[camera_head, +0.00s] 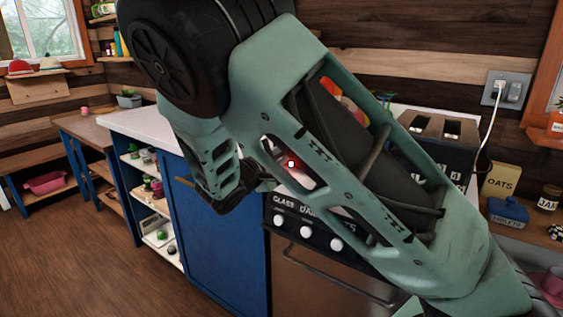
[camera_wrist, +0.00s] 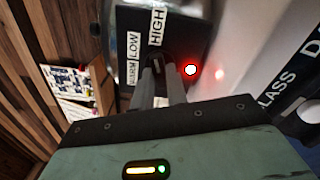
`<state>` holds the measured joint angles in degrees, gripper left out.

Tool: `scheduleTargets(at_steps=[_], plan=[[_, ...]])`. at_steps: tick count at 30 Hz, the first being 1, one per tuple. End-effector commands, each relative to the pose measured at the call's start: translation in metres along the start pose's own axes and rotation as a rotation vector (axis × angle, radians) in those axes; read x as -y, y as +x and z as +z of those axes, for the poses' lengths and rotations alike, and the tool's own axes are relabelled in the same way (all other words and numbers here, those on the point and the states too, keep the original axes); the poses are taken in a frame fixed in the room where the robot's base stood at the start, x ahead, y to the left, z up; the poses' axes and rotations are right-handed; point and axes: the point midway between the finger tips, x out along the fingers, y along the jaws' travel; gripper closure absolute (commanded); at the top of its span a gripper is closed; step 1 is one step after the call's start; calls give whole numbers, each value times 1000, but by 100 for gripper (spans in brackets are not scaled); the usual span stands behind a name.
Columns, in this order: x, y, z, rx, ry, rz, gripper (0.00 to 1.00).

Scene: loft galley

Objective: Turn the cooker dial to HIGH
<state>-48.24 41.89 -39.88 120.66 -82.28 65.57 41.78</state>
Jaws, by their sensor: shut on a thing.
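The cooker dial (camera_wrist: 157,61) is a small dark knob on a black panel in the wrist view. My gripper (camera_wrist: 161,72) has its two grey fingers closed on it from below in that picture. A red light (camera_wrist: 190,70) glows just right of the dial. In the head view my arm covers the dial.
A stove front with white knobs (camera_head: 306,232) is below my arm, with "GLASS" lettering above. A blue cabinet (camera_head: 225,255) with open shelves stands left. A dark toaster (camera_head: 440,135), oats box (camera_head: 500,181) and blue butter dish (camera_head: 508,212) are at right. Floor at left is clear.

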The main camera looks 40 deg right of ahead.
Motion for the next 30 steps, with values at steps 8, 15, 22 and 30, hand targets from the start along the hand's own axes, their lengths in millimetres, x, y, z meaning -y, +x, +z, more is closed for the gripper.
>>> scheduleTargets(at_steps=[8, 15, 22, 30], plan=[[2, -2, -1, -3, 113, -3, 100], [2, -2, -1, -4, 145, -3, 100], [2, -2, -1, -3, 148, -3, 100], [1, -1, -1, -2, 147, -3, 64]])
